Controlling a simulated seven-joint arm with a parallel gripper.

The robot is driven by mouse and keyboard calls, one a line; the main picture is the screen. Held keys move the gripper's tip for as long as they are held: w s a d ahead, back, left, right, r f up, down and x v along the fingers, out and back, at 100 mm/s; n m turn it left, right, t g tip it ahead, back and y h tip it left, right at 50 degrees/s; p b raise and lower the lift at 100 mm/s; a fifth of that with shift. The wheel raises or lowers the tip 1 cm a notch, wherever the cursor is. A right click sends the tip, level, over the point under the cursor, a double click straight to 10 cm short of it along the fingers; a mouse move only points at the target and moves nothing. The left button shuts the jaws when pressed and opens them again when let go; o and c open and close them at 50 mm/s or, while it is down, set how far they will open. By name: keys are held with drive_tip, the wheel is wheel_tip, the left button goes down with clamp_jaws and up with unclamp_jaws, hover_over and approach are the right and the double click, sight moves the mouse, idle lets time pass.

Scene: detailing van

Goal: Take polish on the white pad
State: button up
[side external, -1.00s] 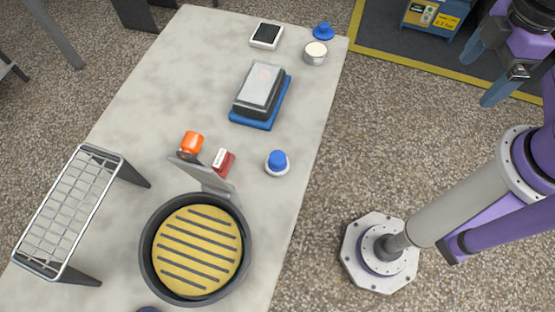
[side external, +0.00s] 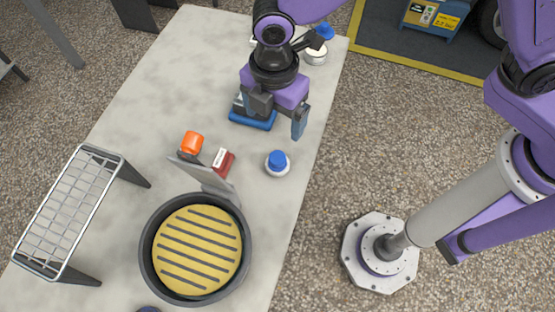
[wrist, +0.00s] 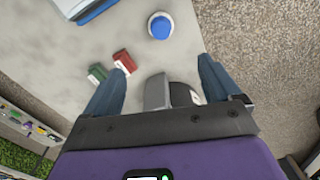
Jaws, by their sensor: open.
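The white pad (side external: 279,173), a round disc with a blue knob on top, lies near the table's right edge in the side view. In the wrist view the white pad (wrist: 151,18) is at the top, beyond my fingertips. My gripper (side external: 276,112) is open and empty above the table, up-picture of the pad and apart from it. Its fingers also show in the wrist view (wrist: 162,82). Which thing holds the polish is not clear. A small white round tub (side external: 316,57) stands at the far right corner, and my arm hides part of that area.
A blue tray (side external: 240,121) with a grey block is partly hidden behind my gripper. A black round tub (side external: 146,250) with a yellow slotted insert, a tilted grey plate (side external: 207,180), an orange item (side external: 192,142), a red block (side external: 223,162) and a wire rack (side external: 70,210) stand nearby.

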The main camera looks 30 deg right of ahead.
sight(277, 157)
wheel_tip(277, 157, down, 12)
drive_tip(key=shift+a+f, duration=0.1)
drive_tip(key=shift+f, duration=0.15)
drive_tip(key=shift+d+f, duration=0.2)
drive_tip(key=shift+f, duration=1.1)
drive_tip(key=shift+d+f, duration=0.15)
drive_tip(key=shift+f, duration=1.1)
drive_tip(key=shift+c, duration=0.3)
drive_tip(key=c, duration=1.1)
